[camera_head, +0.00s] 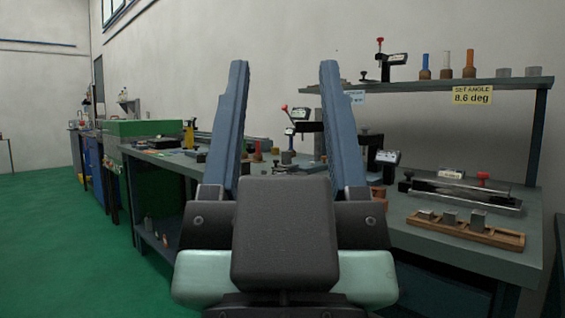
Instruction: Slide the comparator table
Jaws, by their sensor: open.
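My gripper (283,68) fills the middle of the head view. Its two long blue-grey fingers stand upright and well apart, with nothing between them that it touches. Behind it, a workbench (520,258) carries several gauge stands. One with a display (387,157) stands just right of the right finger; its lower part is partly hidden. Another with a red knob (299,114) shows between the fingers, farther back. I cannot tell which stand bears the comparator table. My gripper appears nearer to me than the bench gauges and apart from them.
A metal rail fixture (465,194) and a wooden tray (506,240) with metal blocks lie at the bench's right. Green floor (50,230) at left is clear.

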